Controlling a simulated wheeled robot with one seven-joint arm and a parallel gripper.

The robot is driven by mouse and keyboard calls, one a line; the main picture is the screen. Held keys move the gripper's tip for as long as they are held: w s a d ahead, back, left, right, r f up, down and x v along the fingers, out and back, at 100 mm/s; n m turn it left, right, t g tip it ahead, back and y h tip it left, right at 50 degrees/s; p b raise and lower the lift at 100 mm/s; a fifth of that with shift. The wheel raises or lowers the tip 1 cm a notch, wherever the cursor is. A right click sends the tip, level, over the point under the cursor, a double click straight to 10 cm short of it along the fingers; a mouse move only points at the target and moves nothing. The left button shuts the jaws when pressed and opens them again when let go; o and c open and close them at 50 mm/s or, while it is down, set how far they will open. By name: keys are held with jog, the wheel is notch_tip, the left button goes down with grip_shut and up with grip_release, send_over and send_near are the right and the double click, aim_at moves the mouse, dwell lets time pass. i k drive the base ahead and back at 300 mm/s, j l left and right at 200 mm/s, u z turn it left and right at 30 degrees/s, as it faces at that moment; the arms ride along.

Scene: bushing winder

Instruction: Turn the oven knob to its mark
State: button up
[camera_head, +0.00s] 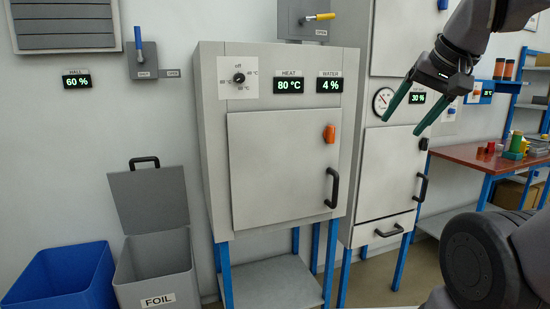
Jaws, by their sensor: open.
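The oven (280,130) is a grey cabinet on blue legs in the middle of the view. Its knob (239,78) is a small black dial on a white plate at the upper left of the oven's front. The plate carries an "off" label at the top and temperature labels around the dial, too small to read surely. A display beside it reads HEAT 80 °C. My gripper (408,118) is at the upper right, in front of the second cabinet, with its two green fingers apart and nothing between them. It is well to the right of the knob and not touching anything visible.
The oven door has an orange latch (329,134) and a black handle (333,188). A second cabinet (376,170) with a gauge stands to the right. A red-topped bench (470,156) is farther right. A FOIL bin (157,265) and blue bin (65,280) stand lower left.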

aim_at(239, 78)
jog(key=j+z, duration=0.45)
jog(key=j, duration=0.95)
